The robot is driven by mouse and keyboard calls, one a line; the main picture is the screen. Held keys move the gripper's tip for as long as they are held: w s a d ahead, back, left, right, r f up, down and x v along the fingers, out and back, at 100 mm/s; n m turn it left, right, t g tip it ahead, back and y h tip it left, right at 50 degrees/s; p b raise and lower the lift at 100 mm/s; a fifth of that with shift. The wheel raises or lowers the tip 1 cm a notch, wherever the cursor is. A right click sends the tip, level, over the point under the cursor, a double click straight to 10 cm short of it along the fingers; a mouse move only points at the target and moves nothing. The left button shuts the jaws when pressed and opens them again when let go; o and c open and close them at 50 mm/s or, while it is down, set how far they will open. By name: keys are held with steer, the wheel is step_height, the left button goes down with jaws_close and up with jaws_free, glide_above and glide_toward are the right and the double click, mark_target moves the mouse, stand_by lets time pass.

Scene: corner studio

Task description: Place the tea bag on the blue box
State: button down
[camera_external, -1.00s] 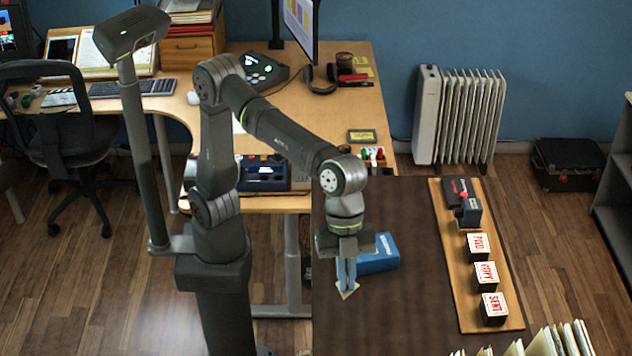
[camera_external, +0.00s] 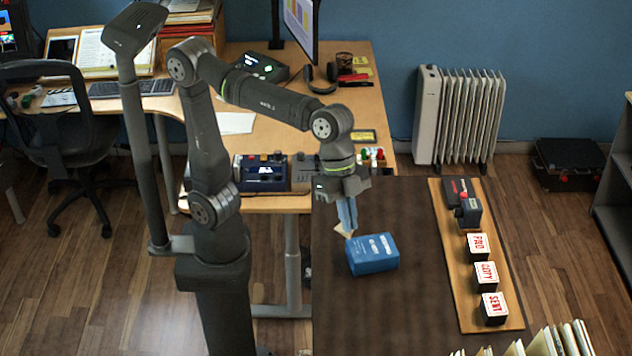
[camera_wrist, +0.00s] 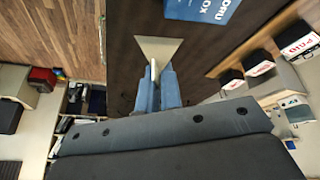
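The blue box (camera_external: 372,254) lies on the dark table top, with white print on its upper face; its edge also shows at the top of the wrist view (camera_wrist: 203,8). My gripper (camera_external: 345,228) is above and slightly left of the box, pointing down with a slight tilt. Its blue fingers are shut on the tea bag (camera_external: 342,231), a small pale flat piece that flares out below the fingertips. In the wrist view the tea bag (camera_wrist: 158,49) shows in full spread past the fingertips (camera_wrist: 158,80), apart from the box.
The dark table (camera_external: 400,310) is clear in front of the box. Upright folders (camera_external: 560,342) stand at the front right. A wooden desk (camera_external: 300,110) stands behind.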

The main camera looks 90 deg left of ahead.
steer(key=w+a+f, duration=0.1)
steer(key=w, duration=0.1)
steer(key=w+a+f, duration=0.1)
steer(key=w, duration=0.1)
steer(key=w+a+f, duration=0.1)
steer(key=w+f, duration=0.1)
steer(key=shift+f, duration=2.05)
steer(key=shift+f, duration=0.1)
steer(key=c, duration=1.6)
jaws_free()
steer(key=v, duration=1.2)
